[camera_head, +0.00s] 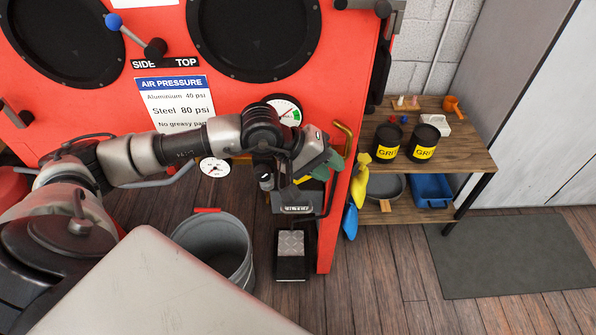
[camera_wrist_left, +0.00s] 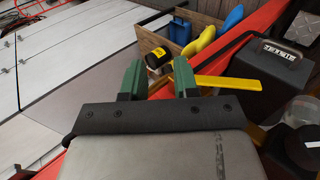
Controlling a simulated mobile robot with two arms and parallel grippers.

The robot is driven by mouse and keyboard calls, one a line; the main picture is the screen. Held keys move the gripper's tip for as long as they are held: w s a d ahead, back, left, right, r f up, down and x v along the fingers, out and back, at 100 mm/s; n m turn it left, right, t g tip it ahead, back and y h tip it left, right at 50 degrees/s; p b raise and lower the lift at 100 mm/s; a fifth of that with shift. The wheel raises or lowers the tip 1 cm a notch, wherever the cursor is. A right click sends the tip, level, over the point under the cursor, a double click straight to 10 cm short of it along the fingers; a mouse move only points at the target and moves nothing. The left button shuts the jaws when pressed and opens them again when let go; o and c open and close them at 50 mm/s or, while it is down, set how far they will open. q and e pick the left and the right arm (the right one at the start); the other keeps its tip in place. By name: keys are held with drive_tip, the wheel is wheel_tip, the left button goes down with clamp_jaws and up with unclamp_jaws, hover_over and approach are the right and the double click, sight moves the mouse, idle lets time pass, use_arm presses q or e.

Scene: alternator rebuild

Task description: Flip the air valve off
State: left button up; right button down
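A yellow lever (camera_head: 348,136), which looks like the air valve's handle, stands out at the right edge of the red cabinet. In the left wrist view the yellow lever (camera_wrist_left: 228,83) lies just right of the right-hand green finger, its near end close to that finger. I cannot tell whether they touch. My left gripper (camera_head: 322,167) is beside the lever, just below it in the head view; its green fingers (camera_wrist_left: 158,78) are spread apart with nothing between them. The valve body is hidden behind the gripper. My right gripper is not in view.
The red cabinet (camera_head: 110,95) carries a pressure gauge (camera_head: 286,111) and an air pressure sign (camera_head: 175,103). A wooden shelf (camera_head: 465,150) with black grit cans (camera_head: 387,141) stands at the right. Yellow and blue gloves (camera_head: 359,185) hang near the gripper. A grey bucket (camera_head: 215,240) is below.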

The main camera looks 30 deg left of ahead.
use_arm(q)
drive_tip(key=w+d+f+n+t+h+p, duration=0.2)
drive_tip(key=d+n+t+h, duration=0.2)
drive_tip(key=t, duration=0.1)
drive_tip(key=n+t+y+p, duration=0.3)
drive_tip(key=n+t+y, duration=0.6)
drive_tip(key=n+y, duration=0.8)
approach(300, 182)
drive_tip(key=shift+h, duration=0.3)
drive_tip(key=p+x, duration=0.1)
drive_tip(key=x, duration=0.9)
drive_tip(key=shift+w+a+r, duration=0.15)
drive_tip(key=shift+a+r, duration=0.05)
drive_tip(key=shift+r, duration=0.05)
clamp_jaws()
